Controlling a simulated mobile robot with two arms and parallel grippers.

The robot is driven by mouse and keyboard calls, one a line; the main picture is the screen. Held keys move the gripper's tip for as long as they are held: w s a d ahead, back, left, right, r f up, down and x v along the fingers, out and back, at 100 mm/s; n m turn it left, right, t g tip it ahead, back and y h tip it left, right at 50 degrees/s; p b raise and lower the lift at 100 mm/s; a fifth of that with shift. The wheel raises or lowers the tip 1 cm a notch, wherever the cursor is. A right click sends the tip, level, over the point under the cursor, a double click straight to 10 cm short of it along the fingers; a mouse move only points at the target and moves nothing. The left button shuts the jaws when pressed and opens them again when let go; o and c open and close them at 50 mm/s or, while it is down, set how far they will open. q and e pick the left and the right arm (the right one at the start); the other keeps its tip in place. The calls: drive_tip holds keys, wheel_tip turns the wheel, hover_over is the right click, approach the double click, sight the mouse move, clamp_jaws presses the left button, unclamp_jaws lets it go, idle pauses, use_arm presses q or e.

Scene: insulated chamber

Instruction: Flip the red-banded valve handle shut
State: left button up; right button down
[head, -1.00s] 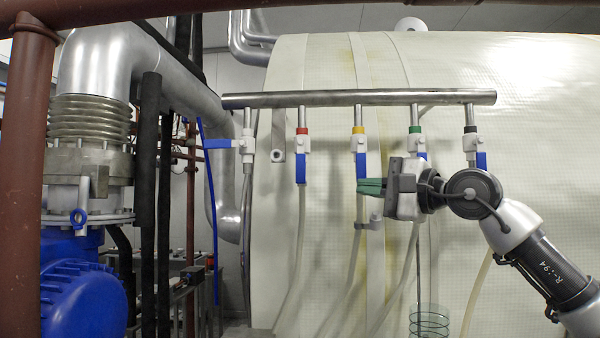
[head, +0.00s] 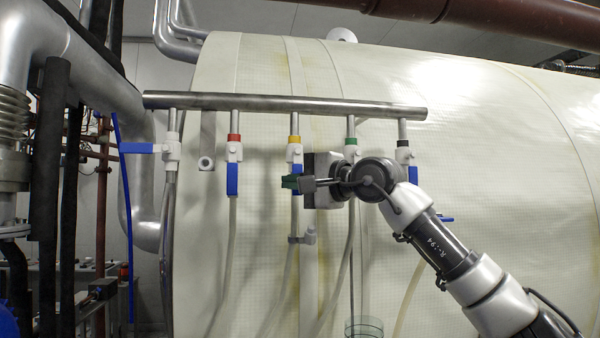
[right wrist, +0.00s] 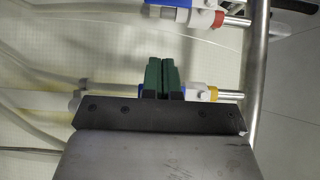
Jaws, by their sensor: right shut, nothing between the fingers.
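The red-banded valve (head: 233,152) hangs from the steel header pipe, second from the left. Its blue handle (head: 232,179) points straight down, in line with the hose below. My right gripper (head: 288,182) is shut and empty, its green fingers pointing left, in front of the yellow-banded valve's blue handle and right of the red-banded valve. In the right wrist view the green fingertips (right wrist: 162,62) are together, and the red-banded valve (right wrist: 205,18) shows at the top with part of its blue handle (right wrist: 182,4). My left gripper is not in view.
The yellow-banded valve (head: 295,150) is partly hidden by my right gripper. The green-banded valve (head: 350,148) and black-banded valve (head: 403,152) hang further right. The header pipe (head: 280,106) runs above; a large pale tank (head: 500,150) stands behind.

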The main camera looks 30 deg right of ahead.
sight(232, 169)
drive_tip(key=w+a+p, duration=0.4)
drive_tip(key=w+a, duration=0.1)
drive_tip(key=a, duration=0.1)
drive_tip(key=shift+w+a, duration=0.3)
drive_tip(key=shift+w, duration=0.1)
drive_tip(key=shift+w, duration=0.1)
